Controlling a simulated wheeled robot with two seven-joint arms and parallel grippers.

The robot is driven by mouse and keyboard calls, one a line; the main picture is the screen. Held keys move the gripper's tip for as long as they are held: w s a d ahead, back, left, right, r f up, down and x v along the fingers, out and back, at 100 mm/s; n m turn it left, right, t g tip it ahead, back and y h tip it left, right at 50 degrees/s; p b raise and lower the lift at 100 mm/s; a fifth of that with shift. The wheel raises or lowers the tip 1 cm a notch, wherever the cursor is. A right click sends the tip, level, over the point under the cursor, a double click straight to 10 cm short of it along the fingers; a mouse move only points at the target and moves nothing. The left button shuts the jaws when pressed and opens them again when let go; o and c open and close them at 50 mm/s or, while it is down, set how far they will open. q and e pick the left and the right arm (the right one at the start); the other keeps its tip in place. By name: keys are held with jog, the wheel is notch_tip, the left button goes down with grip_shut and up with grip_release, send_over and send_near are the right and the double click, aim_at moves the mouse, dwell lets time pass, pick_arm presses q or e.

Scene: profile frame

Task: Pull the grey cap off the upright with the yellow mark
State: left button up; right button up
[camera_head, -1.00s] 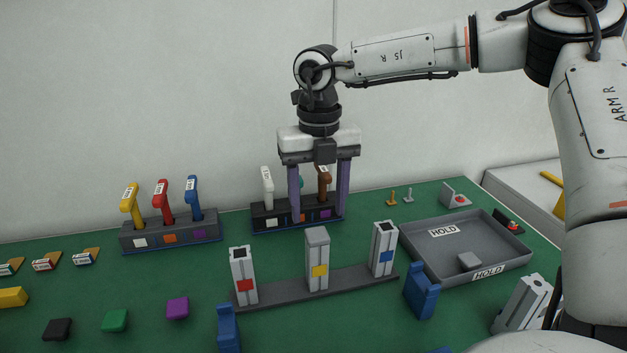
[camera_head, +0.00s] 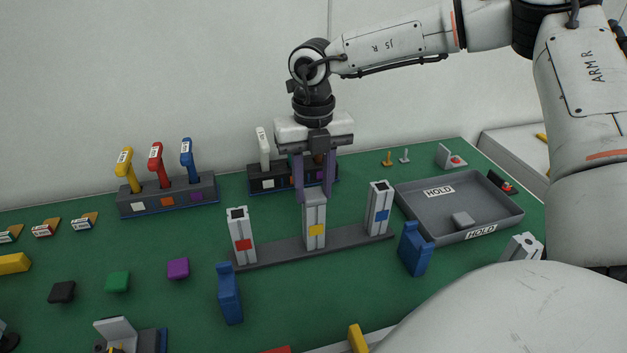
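The upright with the yellow mark (camera_head: 315,231) stands in the middle of a grey base rail (camera_head: 277,253), with the grey cap (camera_head: 314,196) on its top. My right gripper (camera_head: 314,194) points down from above, its two purple fingers on either side of the cap. The fingers are close together and appear shut on the cap. The cap still sits on the upright with no gap visible. The upright with the red mark (camera_head: 242,241) and the one with the blue mark (camera_head: 379,211) show dark open tops. My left gripper is not in view.
A grey tray (camera_head: 419,210) labelled HOLD, with a small grey block (camera_head: 463,219) inside, lies to the right. Blue stands (camera_head: 229,295) (camera_head: 414,250) are in front of the rail. Racks with coloured handles (camera_head: 167,200) (camera_head: 263,184) stand behind. Green table is clear between.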

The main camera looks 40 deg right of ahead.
aim_at(314, 193)
jog(key=shift+r, duration=0.2)
jog(key=shift+c, duration=0.2)
jog(key=shift+r, duration=0.85)
jog(key=shift+r+p, duration=0.9)
jog(key=shift+r, duration=0.55)
